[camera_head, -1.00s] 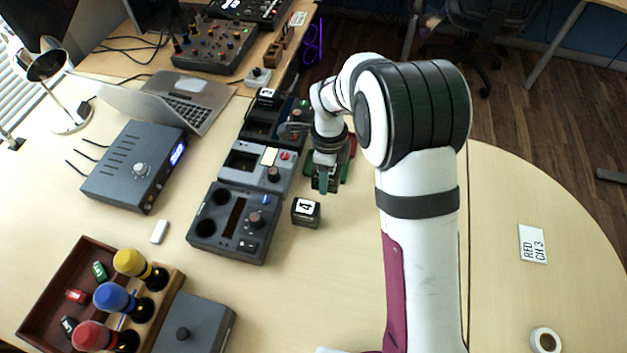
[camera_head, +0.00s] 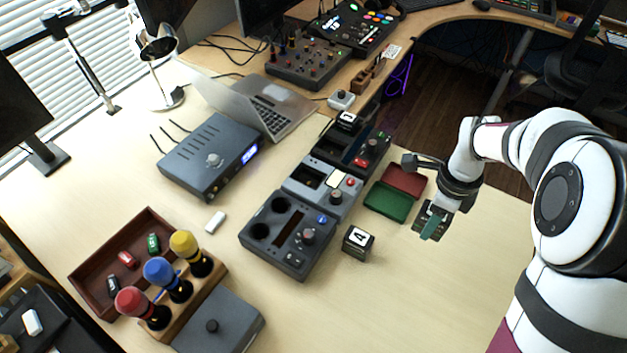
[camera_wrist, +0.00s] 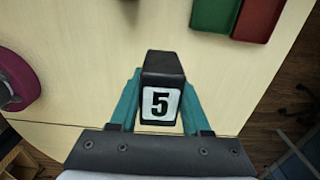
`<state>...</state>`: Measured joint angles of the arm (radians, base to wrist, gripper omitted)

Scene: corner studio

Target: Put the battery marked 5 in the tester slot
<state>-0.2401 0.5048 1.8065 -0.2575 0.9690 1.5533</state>
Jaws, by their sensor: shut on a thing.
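My gripper (camera_head: 431,224) hangs above the table just right of the red and green trays. In the wrist view, its teal fingers (camera_wrist: 160,108) are shut on a dark battery with a white label marked 5 (camera_wrist: 160,72). In the head view I cannot make out the battery's label. Three grey and black modules stand in a row left of the gripper: a front one with two round holes (camera_head: 268,248), a middle one with a dark rectangular opening (camera_head: 335,203), and a back black one (camera_head: 330,152). I cannot tell which is the tester.
A block marked 4 (camera_head: 357,243) stands right of the front module. Another labelled block (camera_head: 348,119) is by the back module. The red tray (camera_head: 404,180) and green tray (camera_head: 386,202) lie between modules and gripper. The table front right is clear.

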